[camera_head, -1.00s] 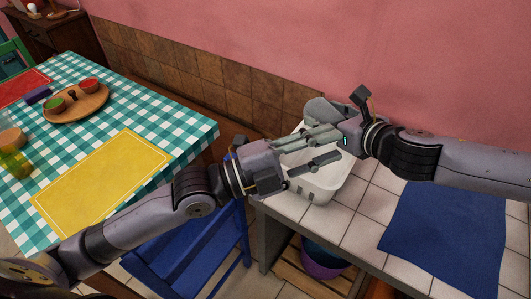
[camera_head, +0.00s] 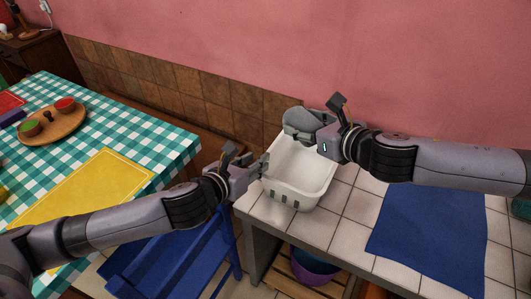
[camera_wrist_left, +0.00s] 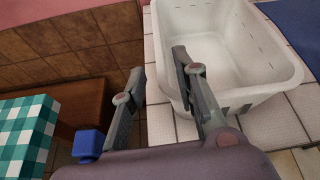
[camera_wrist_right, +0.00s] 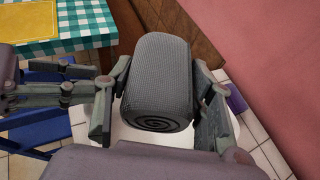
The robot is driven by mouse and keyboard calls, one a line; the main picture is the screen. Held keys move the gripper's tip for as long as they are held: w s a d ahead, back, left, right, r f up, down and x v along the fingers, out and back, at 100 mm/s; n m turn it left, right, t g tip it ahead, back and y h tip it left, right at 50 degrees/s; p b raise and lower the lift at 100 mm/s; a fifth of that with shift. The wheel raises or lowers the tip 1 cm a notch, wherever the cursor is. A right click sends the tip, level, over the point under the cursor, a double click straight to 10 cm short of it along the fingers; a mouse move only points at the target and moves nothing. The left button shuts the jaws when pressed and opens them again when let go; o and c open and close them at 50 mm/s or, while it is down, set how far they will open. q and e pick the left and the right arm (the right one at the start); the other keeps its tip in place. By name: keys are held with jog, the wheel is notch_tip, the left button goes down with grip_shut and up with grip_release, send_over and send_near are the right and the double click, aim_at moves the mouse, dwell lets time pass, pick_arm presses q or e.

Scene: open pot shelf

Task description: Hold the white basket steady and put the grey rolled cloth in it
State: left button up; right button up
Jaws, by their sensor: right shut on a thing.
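The white basket (camera_head: 302,178) stands empty on the tiled counter; it also shows in the left wrist view (camera_wrist_left: 235,50). My left gripper (camera_head: 247,158) is open at the basket's left wall. In the left wrist view its fingers (camera_wrist_left: 158,65) straddle that wall, one outside and one over the inside; contact cannot be told. The grey rolled cloth (camera_head: 303,122) is in my right gripper (camera_head: 325,137), above the basket's far end. In the right wrist view the fingers (camera_wrist_right: 162,90) press both sides of the cloth (camera_wrist_right: 157,75), whose spiral end shows.
A blue cloth (camera_head: 430,235) lies on the counter to the right. A table with a green checked cloth (camera_head: 165,140) stands at the left, with a blue chair (camera_head: 170,260) between. The pink wall (camera_head: 250,50) rises behind the counter. A purple bowl (camera_head: 318,270) is below.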

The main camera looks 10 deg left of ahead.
aim_at(270, 151)
pick_arm(q)
jog(key=x, duration=0.9)
jog(key=shift+w+d+f, duration=0.1)
jog(key=shift+d, duration=0.1)
jog(key=shift+c, duration=0.6)
grip_shut()
